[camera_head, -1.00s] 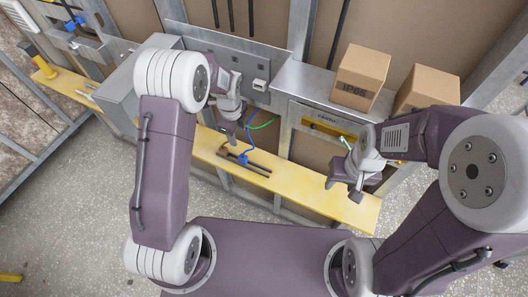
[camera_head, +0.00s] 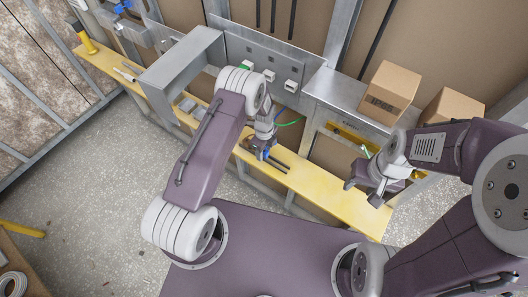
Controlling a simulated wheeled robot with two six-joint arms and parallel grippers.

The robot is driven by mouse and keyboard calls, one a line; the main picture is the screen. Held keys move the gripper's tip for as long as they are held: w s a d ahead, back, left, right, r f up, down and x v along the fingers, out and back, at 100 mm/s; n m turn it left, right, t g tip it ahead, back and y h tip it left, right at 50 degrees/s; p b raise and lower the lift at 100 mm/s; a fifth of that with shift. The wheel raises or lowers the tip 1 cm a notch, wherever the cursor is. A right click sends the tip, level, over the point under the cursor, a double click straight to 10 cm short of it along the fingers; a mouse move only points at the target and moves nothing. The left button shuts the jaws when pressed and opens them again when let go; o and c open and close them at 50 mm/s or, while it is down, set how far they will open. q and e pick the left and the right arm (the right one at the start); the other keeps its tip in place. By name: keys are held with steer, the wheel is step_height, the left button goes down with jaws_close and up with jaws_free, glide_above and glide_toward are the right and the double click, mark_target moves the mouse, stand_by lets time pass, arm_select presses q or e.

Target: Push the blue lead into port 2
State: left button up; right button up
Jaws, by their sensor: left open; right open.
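The blue lead (camera_head: 265,154) is mostly hidden behind my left gripper; a small blue part shows just at its fingers, above the yellow shelf. My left gripper (camera_head: 262,150) is open and points down at that blue part; contact cannot be told. The grey port panel (camera_head: 278,58) stands upright behind the shelf, with white ports (camera_head: 291,86) in a row along its lower part. Green shows at the leftmost port (camera_head: 245,68). Port numbers are too small to read. My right gripper (camera_head: 364,192) is open, at the right end of the shelf, away from the lead.
The yellow shelf (camera_head: 318,191) runs along the wall. Dark rods (camera_head: 277,166) lie on it beside my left gripper. A green cable (camera_head: 292,122) hangs below the panel. A metal box (camera_head: 172,70) stands left, and cardboard boxes (camera_head: 390,88) sit on a metal ledge at right.

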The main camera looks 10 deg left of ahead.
arm_select(q)
steer(key=shift+w+d+f, duration=0.1)
steer(key=shift+w+f, duration=0.1)
steer(key=shift+f, duration=0.35)
steer(key=shift+s, duration=0.1)
jaws_close()
